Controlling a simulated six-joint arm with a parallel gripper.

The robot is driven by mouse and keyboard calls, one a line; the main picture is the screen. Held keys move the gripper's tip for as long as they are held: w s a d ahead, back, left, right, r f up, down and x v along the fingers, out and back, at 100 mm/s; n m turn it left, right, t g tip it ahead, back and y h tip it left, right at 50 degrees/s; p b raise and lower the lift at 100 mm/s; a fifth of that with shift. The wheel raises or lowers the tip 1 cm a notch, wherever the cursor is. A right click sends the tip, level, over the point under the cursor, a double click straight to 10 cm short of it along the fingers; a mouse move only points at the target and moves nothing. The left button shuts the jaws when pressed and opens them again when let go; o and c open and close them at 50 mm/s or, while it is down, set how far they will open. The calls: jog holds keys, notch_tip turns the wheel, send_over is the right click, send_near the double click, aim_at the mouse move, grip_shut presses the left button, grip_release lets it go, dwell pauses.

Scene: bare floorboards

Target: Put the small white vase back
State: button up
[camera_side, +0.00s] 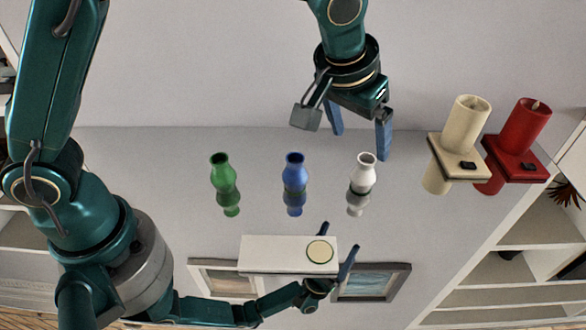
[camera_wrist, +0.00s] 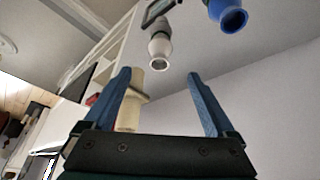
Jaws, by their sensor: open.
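The small white vase (camera_side: 362,174) stands at the right end of a row of three vases in the side view, with a paler shape like its reflection just under it. In the wrist view the white vase (camera_wrist: 160,47) is beyond my fingertips, its mouth towards the camera. My gripper (camera_side: 360,140) is open and empty, its blue fingers pointing down above the vase and apart from it. The spread fingers also show in the wrist view (camera_wrist: 160,75). A white block (camera_side: 258,256) with a round cream patch (camera_side: 319,251) lies below the row.
A blue vase (camera_side: 294,172) and a green vase (camera_side: 222,173) stand left of the white one, with gaps between them. A cream candle (camera_side: 465,125) and a red candle (camera_side: 521,126) are on square holders at right. Picture frames (camera_side: 373,283) and shelves (camera_side: 520,230) show lower down.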

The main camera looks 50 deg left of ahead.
jog(key=s+a+r, duration=0.6)
jog(key=s+a, duration=0.2)
jog(key=s+a+f, duration=0.1)
jog(key=s+a, duration=0.1)
jog(key=s, duration=0.4)
jog(key=s+a+f+t, duration=0.1)
jog(key=s+a, duration=0.1)
jog(key=s, duration=0.4)
jog(key=shift+a+f, duration=0.15)
jog(key=shift+f, duration=0.1)
